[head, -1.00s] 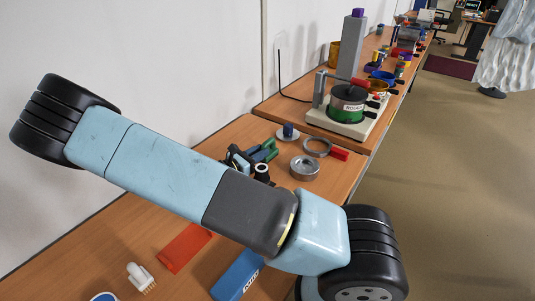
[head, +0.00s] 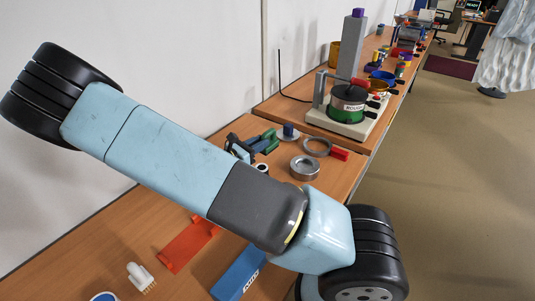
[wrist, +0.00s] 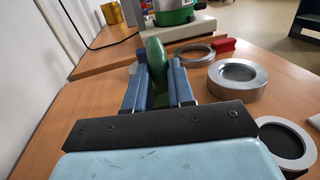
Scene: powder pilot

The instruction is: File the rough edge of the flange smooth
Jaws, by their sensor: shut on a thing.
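My gripper (wrist: 157,78) has blue fingers closed on a green handle (wrist: 155,52), in the wrist view. The rest of the held tool is hidden, so I cannot tell whether it is the file. In the head view the green piece (head: 268,136) shows beyond my arm, which hides part of the gripper. A silver stepped ring (wrist: 238,74), which looks like the flange, lies flat to the right of the gripper, apart from it. It also shows in the head view (head: 304,167). Its rough edge cannot be made out.
A thinner grey ring (wrist: 194,55) lies beyond, beside a red block (wrist: 223,45). A white-rimmed dark disc (wrist: 287,142) is at the near right. A green pot (head: 347,104) stands on a cream base farther off. A red tray (head: 188,246) and blue box (head: 238,273) lie nearer.

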